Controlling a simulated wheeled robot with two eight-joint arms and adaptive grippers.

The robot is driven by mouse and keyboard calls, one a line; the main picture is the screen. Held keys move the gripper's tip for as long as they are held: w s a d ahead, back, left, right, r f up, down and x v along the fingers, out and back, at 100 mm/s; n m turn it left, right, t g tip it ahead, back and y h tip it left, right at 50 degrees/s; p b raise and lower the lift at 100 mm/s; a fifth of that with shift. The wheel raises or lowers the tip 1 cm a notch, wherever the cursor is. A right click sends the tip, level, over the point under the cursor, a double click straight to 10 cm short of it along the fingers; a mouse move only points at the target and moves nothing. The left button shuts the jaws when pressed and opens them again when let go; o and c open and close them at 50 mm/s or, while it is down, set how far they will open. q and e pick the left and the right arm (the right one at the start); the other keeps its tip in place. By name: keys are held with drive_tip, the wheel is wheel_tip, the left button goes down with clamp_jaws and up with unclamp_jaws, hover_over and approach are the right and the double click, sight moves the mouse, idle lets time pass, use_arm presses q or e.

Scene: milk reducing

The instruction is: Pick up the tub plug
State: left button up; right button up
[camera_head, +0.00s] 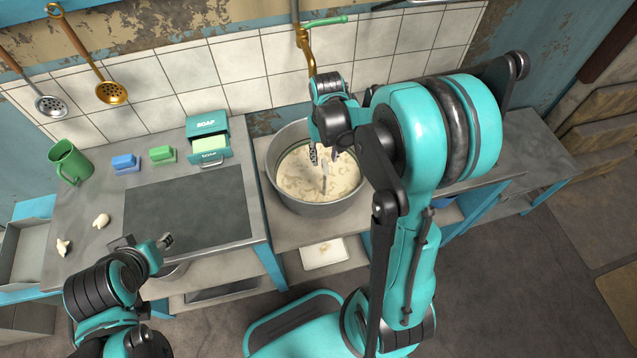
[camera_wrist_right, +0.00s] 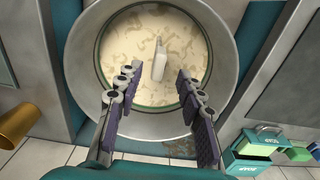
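The round metal tub (camera_head: 318,209) stands on the counter, filled with a cream, curdled liquid; its rim also shows in the right wrist view (camera_wrist_right: 222,62). A pale upright piece, which looks like the tub plug (camera_head: 324,186), stands out of the liquid near the middle; in the right wrist view the plug (camera_wrist_right: 159,60) is beyond the fingertips. My right gripper (camera_head: 323,160) points down over the tub; in the right wrist view the gripper (camera_wrist_right: 157,78) is open and empty, its fingers either side of the plug's line. My left gripper (camera_head: 156,246) is low at the left; its fingers are unclear.
A brass tap (camera_head: 305,45) with a green handle stands behind the tub. A soap box (camera_head: 208,138), green sponge (camera_head: 162,155), blue sponge (camera_head: 125,163) and green mug (camera_head: 70,162) stand left. The dark counter panel (camera_head: 190,210) is clear.

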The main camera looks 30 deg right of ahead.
sight(325, 171)
drive_tip(key=shift+w+f, duration=0.2)
drive_tip(key=shift+f, duration=0.45)
wheel_tip(325, 171, down, 7)
drive_tip(key=b, duration=0.3)
drive_tip(key=shift+s+d+f+b, duration=0.1)
drive_tip(key=shift+s+b, duration=0.05)
drive_tip(key=shift+b, duration=0.15)
drive_tip(key=shift+c, duration=0.9)
clamp_jaws()
